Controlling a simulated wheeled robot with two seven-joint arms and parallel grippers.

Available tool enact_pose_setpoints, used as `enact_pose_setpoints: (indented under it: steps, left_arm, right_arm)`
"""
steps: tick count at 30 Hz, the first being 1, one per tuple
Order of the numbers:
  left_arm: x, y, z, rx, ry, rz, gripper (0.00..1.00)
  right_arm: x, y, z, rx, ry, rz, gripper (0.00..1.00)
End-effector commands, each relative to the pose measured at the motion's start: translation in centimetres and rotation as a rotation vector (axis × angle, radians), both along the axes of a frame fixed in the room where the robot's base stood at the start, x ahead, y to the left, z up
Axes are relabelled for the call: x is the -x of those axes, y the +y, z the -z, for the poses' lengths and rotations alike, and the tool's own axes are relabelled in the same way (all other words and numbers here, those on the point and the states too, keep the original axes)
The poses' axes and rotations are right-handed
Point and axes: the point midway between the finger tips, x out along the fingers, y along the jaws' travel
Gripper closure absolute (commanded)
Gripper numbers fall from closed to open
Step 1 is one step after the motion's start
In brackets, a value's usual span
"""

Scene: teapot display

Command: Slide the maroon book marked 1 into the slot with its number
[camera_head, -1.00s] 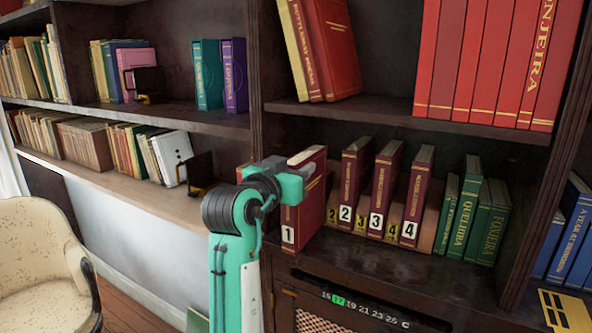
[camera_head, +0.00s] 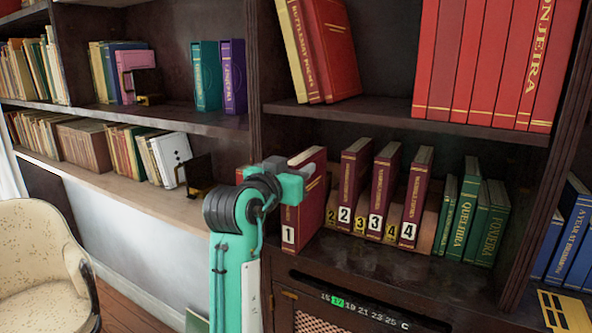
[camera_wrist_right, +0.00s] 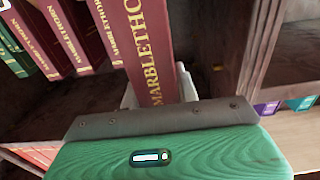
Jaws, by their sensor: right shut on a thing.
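The maroon book marked 1 (camera_head: 303,215) stands upright at the left end of the lower shelf, to the left of the other numbered books. My right gripper (camera_head: 296,166) is shut on it near its upper part. In the right wrist view the book's spine with gold letters (camera_wrist_right: 145,45) rises from between the fingers of my right gripper (camera_wrist_right: 158,92). The maroon books marked 2 (camera_head: 352,180), 3 (camera_head: 383,190) and 4 (camera_head: 415,195) stand upright in a wooden rack (camera_head: 430,222), with small yellow number labels at its front. The slot for 1 is hidden behind the held book. My left gripper is out of view.
Green books (camera_head: 468,215) lean at the right of the rack. Red books stand on the shelf board (camera_head: 400,122) above. A dark upright panel (camera_head: 256,90) is left of the held book. The shelf front is bare.

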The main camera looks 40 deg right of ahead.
Motion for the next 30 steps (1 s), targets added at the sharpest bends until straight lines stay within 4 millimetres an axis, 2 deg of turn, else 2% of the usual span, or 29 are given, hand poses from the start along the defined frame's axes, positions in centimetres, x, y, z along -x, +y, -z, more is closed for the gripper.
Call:
enact_pose_setpoints:
  steps: [30]
  left_arm:
    - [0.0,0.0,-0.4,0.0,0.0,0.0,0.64]
  right_arm:
    - [-1.1,-1.7,0.1,-0.013,-0.002,-0.012,1.0]
